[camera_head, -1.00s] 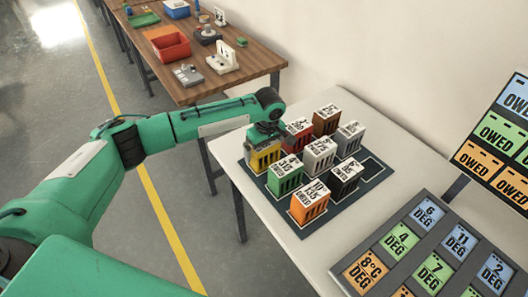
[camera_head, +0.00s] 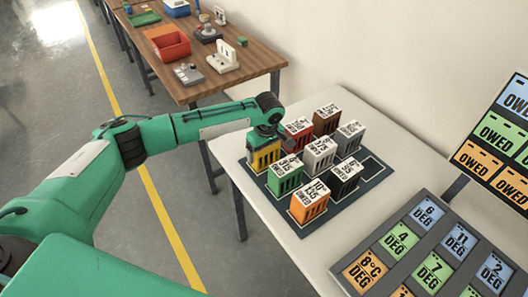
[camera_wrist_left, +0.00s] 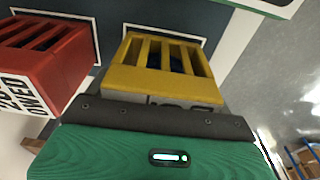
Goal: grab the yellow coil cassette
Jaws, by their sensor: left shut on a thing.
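The yellow coil cassette (camera_head: 264,156) stands at the left corner of the dark mat (camera_head: 375,172) on the white table. My left gripper (camera_head: 263,136) is over its top and shut on it. In the left wrist view the slotted yellow cassette (camera_wrist_left: 158,80) sits right in front of the gripper body, which hides part of its label; the fingertips are hidden. The head view does not clearly show whether the cassette is touching the mat. My right gripper is in neither view.
Red (camera_head: 299,132), green (camera_head: 285,176), brown (camera_head: 327,120), grey (camera_head: 320,155), black (camera_head: 346,177) and orange (camera_head: 309,204) cassettes stand close by on the mat. A grey panel of coloured DEG tiles (camera_head: 430,240) is at right, below an OWED board (camera_head: 497,140). A wooden workbench (camera_head: 255,62) stands behind.

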